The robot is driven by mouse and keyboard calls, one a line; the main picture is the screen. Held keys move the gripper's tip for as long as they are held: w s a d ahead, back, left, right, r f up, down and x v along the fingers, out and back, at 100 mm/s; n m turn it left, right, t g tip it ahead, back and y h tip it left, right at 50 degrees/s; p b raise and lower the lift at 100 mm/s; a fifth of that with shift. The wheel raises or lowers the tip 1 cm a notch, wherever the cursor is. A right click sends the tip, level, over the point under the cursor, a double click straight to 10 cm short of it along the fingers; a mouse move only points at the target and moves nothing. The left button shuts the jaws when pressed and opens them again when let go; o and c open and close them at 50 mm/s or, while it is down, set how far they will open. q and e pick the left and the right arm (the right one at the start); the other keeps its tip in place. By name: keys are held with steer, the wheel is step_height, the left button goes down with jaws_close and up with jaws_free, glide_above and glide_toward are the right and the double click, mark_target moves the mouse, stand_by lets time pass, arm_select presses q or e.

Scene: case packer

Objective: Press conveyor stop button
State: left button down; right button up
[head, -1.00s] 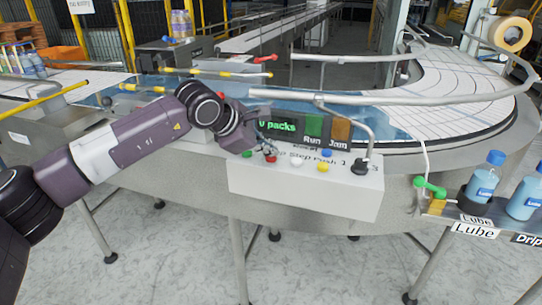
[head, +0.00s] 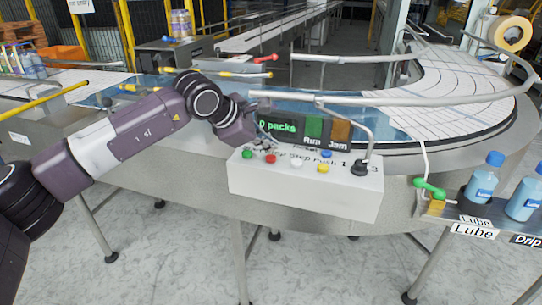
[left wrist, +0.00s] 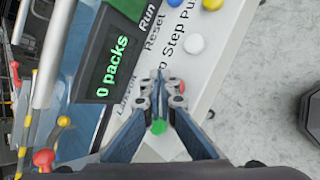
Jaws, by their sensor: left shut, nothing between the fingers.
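The white control box (head: 300,190) stands at the front edge of the conveyor, with a row of buttons on its sloped top. The red button (head: 270,158) sits between the green button (head: 246,153) and the white button (head: 297,162). My left gripper (head: 264,143) is shut and empty, just above and behind the red button, apparently apart from it. In the left wrist view the shut fingertips (left wrist: 159,90) lie beside the red button (left wrist: 181,87), with the green button (left wrist: 158,127) below, between the fingers. The "Stop" label is partly hidden. My right gripper is out of view.
A display (head: 278,127) reading "0 packs" stands behind the buttons, with Run and Jam lamps. A yellow button (head: 323,168) and a black knob (head: 362,168) lie to the right. Blue-capped bottles (head: 485,178) stand on a shelf farther right. A metal rail (head: 400,98) curves behind.

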mark_target(270, 157)
arm_select(q)
steer(key=shift+r+p, duration=0.9)
steer(key=shift+r, duration=1.55)
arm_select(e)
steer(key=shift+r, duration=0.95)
arm_select(q)
steer(key=shift+d, duration=0.1)
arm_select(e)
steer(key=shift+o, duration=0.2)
